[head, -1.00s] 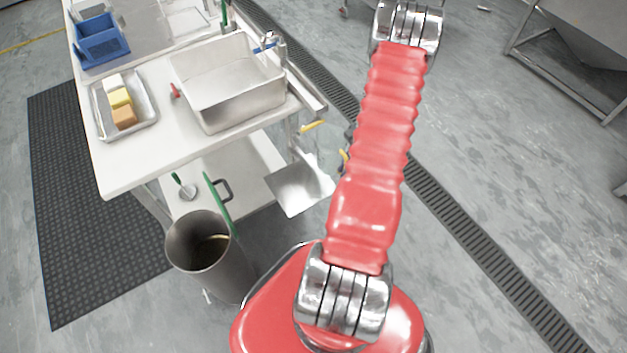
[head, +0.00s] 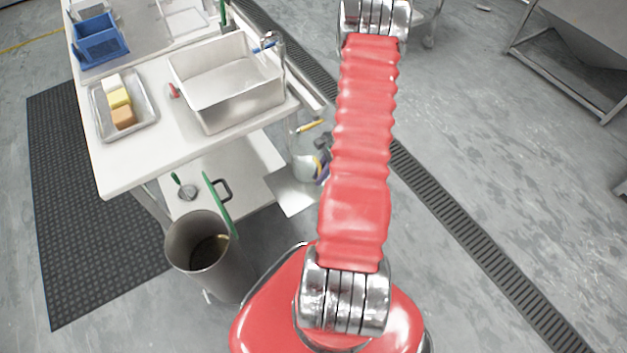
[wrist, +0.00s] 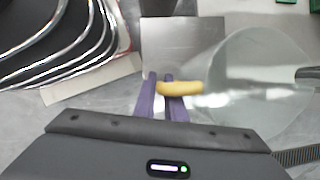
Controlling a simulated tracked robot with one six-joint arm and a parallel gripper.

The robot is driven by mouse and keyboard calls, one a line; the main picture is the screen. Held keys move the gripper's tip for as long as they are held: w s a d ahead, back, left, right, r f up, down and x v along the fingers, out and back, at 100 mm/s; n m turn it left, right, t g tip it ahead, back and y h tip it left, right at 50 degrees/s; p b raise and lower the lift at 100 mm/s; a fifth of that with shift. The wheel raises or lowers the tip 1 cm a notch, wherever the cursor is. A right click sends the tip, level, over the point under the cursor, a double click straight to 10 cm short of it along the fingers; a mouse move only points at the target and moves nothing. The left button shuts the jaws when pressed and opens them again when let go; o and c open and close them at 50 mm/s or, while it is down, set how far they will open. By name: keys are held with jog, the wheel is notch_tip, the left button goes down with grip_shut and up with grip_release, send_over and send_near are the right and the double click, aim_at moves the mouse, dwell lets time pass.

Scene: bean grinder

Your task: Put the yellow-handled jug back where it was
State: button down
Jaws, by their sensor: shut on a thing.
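The clear jug (head: 304,166) with a yellow handle (wrist: 182,88) shows just left of my arm in the head view, by the table's right side. In the wrist view its see-through body (wrist: 250,90) lies to the right of my gripper (wrist: 162,85). My gripper's purple fingers are shut on the yellow handle; they show partly in the head view (head: 324,168), with the arm hiding the rest. A flat metal plate (head: 292,194) lies below and beside the jug; it also shows in the wrist view (wrist: 185,42). I cannot tell whether the jug touches it.
Another yellow item (head: 310,126) is by the table's right edge. Open floor lies right.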

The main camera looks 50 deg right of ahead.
jog(key=shift+w+a+f, duration=0.15)
jog(key=shift+w+a, duration=0.1)
jog(key=shift+a, duration=0.25)
jog(key=shift+w+a+f, duration=0.15)
jog(key=shift+w+a, duration=0.05)
jog(key=shift+a, duration=0.25)
jog(key=shift+d+f, duration=0.1)
jog(key=shift+f, duration=0.45)
jog(key=c, duration=1.8)
grip_release()
jog(key=v, duration=1.2)
